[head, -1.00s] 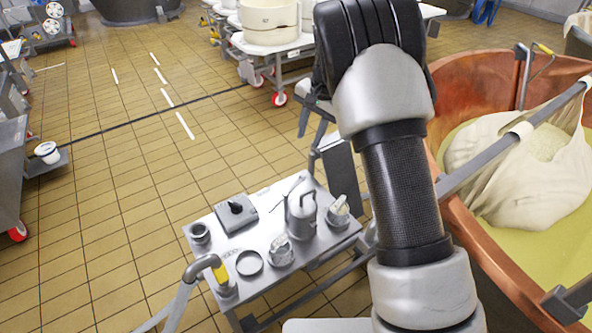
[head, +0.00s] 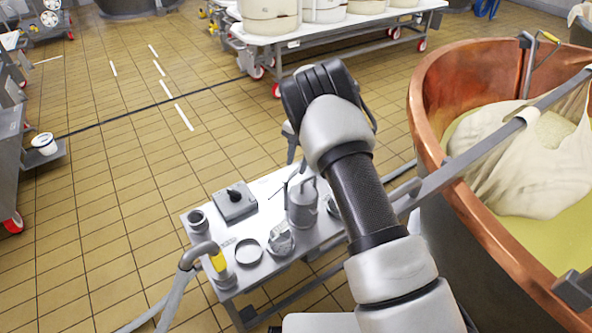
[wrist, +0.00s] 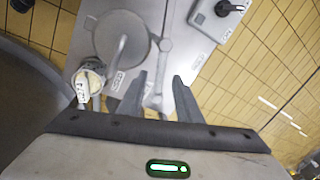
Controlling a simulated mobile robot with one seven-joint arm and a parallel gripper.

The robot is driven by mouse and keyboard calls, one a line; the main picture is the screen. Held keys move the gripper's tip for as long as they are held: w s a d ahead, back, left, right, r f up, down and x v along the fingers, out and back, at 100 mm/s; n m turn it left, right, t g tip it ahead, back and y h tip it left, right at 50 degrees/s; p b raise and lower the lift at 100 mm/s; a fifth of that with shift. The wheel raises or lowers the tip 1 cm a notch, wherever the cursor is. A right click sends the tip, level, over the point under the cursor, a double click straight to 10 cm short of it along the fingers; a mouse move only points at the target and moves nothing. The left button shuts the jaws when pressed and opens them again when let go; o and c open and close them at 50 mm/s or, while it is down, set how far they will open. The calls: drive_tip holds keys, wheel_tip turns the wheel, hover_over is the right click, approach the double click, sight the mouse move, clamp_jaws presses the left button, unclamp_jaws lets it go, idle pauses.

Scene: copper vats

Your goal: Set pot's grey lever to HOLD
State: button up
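The metal pot (head: 302,207) stands upright on the small steel table, just left of my arm in the head view. In the wrist view I look down on its round lid (wrist: 122,38). A pale grey lever (wrist: 158,88) shows beside the pot, pointing down the picture between my fingers. My gripper (wrist: 160,76) is open, with one finger on each side of the lever in the picture; I cannot tell whether either touches it. Small labels lie by the pot and on the table, too blurred to read. In the head view my arm hides most of the gripper.
The steel table (head: 262,279) also holds a black-knobbed box (head: 235,202), a dark ring (head: 249,251), a dial-topped jar (head: 281,241) and a yellow-banded hose fitting (head: 218,264). A white-knobbed jar (wrist: 90,78) is beside the pot. A copper vat (head: 425,100) stands right.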

drive_tip(key=shift+w+a+f, duration=0.1)
drive_tip(key=shift+a+f, duration=0.05)
drive_tip(key=shift+f, duration=0.5)
drive_tip(key=shift+w+a+f, duration=0.1)
drive_tip(key=shift+f, duration=0.55)
clamp_jaws()
